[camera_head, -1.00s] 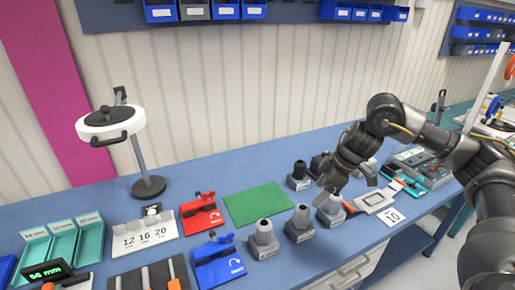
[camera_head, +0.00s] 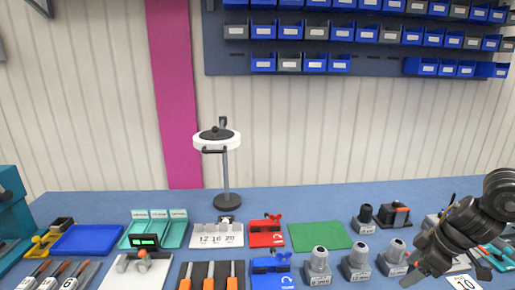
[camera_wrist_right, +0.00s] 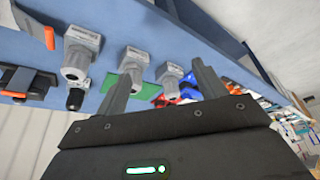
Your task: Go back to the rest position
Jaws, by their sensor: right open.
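My right gripper (camera_head: 408,277) is in the lower right of the head view, its arm coming in from the right edge. It overlaps the picture just right of the rightmost front grey unit (camera_head: 394,257). In the right wrist view its two fingers (camera_wrist_right: 165,88) stand wide apart with nothing held between them. Beyond the fingers are several grey units (camera_wrist_right: 170,80) and part of the green mat (camera_wrist_right: 146,92). My left gripper is in neither current view.
The blue bench top (camera_head: 310,207) carries a ring lamp (camera_head: 217,141), a green mat (camera_head: 319,236), red (camera_head: 267,238) and blue (camera_head: 271,281) fixtures, teal trays (camera_head: 158,215) and a blue tray (camera_head: 86,240). Bins (camera_head: 290,63) hang on the wall. The bench's back strip is mostly clear.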

